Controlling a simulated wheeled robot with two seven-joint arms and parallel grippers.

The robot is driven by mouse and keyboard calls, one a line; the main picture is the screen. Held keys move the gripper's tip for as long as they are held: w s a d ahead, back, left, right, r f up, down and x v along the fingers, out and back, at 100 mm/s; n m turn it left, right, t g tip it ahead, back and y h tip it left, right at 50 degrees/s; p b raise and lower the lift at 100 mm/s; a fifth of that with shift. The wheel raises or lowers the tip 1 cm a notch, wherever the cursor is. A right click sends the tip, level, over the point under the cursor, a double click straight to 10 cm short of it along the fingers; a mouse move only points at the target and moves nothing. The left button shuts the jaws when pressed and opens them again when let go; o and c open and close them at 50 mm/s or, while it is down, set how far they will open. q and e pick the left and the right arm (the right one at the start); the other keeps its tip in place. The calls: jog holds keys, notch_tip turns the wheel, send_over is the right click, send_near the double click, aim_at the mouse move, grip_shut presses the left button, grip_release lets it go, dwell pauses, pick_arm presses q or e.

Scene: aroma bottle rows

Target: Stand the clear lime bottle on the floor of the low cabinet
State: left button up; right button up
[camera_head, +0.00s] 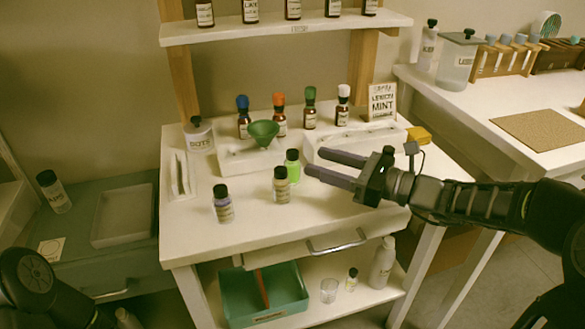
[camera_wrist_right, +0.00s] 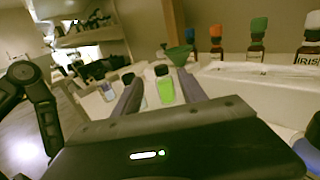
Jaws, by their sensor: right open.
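The clear lime bottle (camera_head: 292,168), with bright green contents and a dark cap, stands upright on the white worktable. It also shows in the right wrist view (camera_wrist_right: 165,88), ahead of and between the two fingers. My right gripper (camera_head: 314,161) is open and empty, its fingertips pointing left, just right of the lime bottle. A low grey-green cabinet (camera_head: 75,268) with a drawer handle stands at the left; its inside is not visible. My left arm shows at the lower left of the head view, but its gripper is out of sight.
Two more dark-capped bottles, one yellowish (camera_head: 281,186) and one bluish (camera_head: 222,206), stand left of the lime bottle. A green funnel (camera_head: 263,131) is behind it. A white tray (camera_head: 122,216) lies on the cabinet top. A teal bin (camera_head: 234,296) is under the worktable.

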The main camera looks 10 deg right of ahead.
aim_at(293, 167)
jog(key=b+x, duration=0.1)
jog(key=x, duration=0.4)
jog(key=shift+w, duration=0.15)
jog(key=shift+c, duration=0.2)
grip_shut()
dwell(0.6)
